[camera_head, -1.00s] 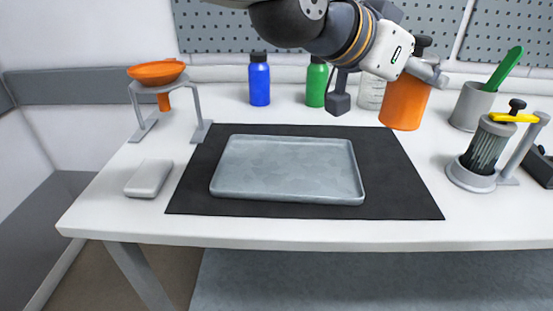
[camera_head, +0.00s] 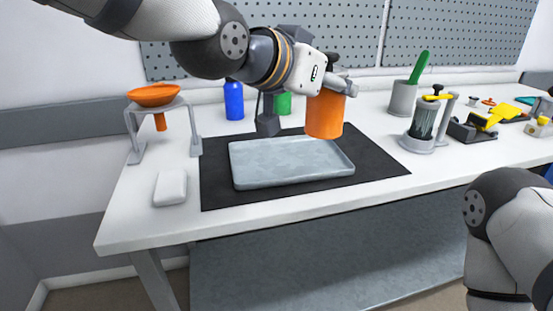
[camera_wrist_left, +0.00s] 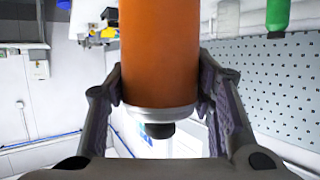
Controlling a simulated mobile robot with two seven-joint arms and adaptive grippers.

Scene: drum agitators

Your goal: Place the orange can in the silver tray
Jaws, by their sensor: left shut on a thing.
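The orange can (camera_head: 325,115) is held roughly upright in my left gripper (camera_head: 337,84). Its lower end appears just at the back right edge of the silver tray (camera_head: 237,176) in the head view; how high it is above the surface is hard to tell. In the left wrist view, the fingers (camera_wrist_left: 162,88) close on both sides of the can (camera_wrist_left: 160,45), near its pale rim and dark cap. The tray looks empty and lies flat on a black mat (camera_head: 375,172). My right gripper is out of view; only part of my right arm shows at lower right.
A blue bottle (camera_head: 234,100) and a green bottle (camera_head: 283,103) stand behind the mat. An orange funnel (camera_head: 154,94) on a stand and a white block (camera_head: 170,188) are at left. A grey cup (camera_head: 402,98) and a cylinder device (camera_head: 422,122) stand at right.

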